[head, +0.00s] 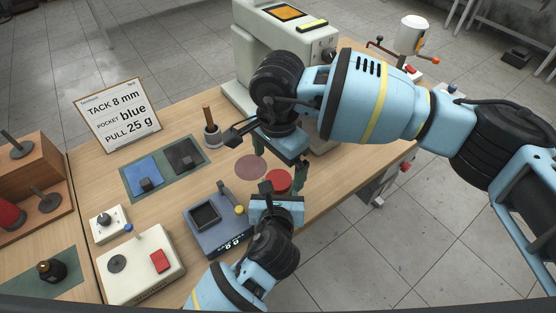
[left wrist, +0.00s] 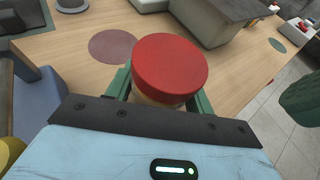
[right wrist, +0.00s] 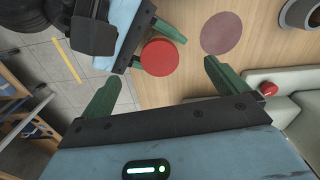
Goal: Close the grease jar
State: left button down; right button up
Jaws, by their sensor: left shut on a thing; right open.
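The grease jar's round red lid (head: 278,181) shows near the table's right edge. In the left wrist view, the lid (left wrist: 170,68) sits over a pale tan jar body (left wrist: 142,98), which is mostly hidden. I cannot tell how tightly the lid is seated. My left gripper (head: 277,193) is shut around the jar below the lid; its green fingers show on both sides in the left wrist view. My right gripper (head: 280,162) is open and empty, above and just behind the lid. In the right wrist view, the lid (right wrist: 160,57) lies between and beyond its spread fingers.
A flat mauve disc (head: 251,167) lies on the table beside the jar. A blue-grey device with a display (head: 212,220) stands left of my left gripper. A large pale machine (head: 270,45) stands behind my right gripper. A green mat (head: 166,169) lies farther left.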

jog(key=shift+r, duration=0.1)
notch_tip(320, 180, up, 12)
dwell(0.6)
pick_arm(q)
jog(key=shift+c, duration=2.4)
grip_release()
jog(key=shift+s, duration=0.1)
jog(key=p+v, duration=0.1)
jog(key=v, duration=0.5)
jog(key=shift+s+r, duration=0.25)
jog(key=shift+s, duration=0.05)
jog(key=shift+s+r, duration=0.1)
jog(key=shift+s, duration=0.35)
pick_arm(e)
jog(key=shift+r, duration=1.25)
